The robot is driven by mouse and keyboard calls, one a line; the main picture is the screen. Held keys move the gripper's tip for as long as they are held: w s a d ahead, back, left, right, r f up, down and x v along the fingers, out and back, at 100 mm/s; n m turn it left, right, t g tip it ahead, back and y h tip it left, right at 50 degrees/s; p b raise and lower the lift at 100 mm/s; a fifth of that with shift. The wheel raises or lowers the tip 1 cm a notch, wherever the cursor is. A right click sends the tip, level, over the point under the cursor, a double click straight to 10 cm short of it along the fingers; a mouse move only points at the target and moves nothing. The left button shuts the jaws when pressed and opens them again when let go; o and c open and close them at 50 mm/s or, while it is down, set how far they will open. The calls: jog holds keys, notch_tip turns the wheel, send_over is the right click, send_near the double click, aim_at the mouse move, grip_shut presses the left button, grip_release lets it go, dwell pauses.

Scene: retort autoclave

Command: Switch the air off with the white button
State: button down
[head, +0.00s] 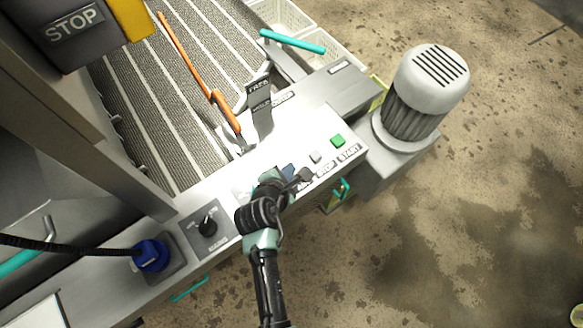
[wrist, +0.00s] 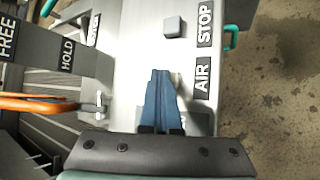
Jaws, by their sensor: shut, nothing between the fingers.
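My gripper (head: 287,171) is shut and empty over the light control panel beside the conveyor. Its blue fingers (wrist: 161,98) are together in the wrist view, in front of the AIR label's (wrist: 202,76) button spot. A pale, whitish piece (wrist: 177,82) shows just right of the fingers, level with AIR. It seems to be the white button, mostly hidden by the fingers. I cannot tell whether the fingers touch it. In the head view my gripper hides that spot.
A grey button (wrist: 173,27) sits by the STOP label (wrist: 205,24). A green button (head: 338,140) sits by START. A black knob (head: 208,226) and blue plug (head: 151,255) are to the left. An orange lever (head: 224,111) and a grey motor (head: 424,90) flank the panel.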

jog(key=shift+r, duration=0.1)
jog(key=shift+r+p, duration=0.8)
jog(key=shift+p, duration=0.25)
jog(key=shift+r, duration=0.1)
notch_tip(320, 180, up, 5)
jog(key=p, duration=0.5)
jog(key=shift+p, duration=0.3)
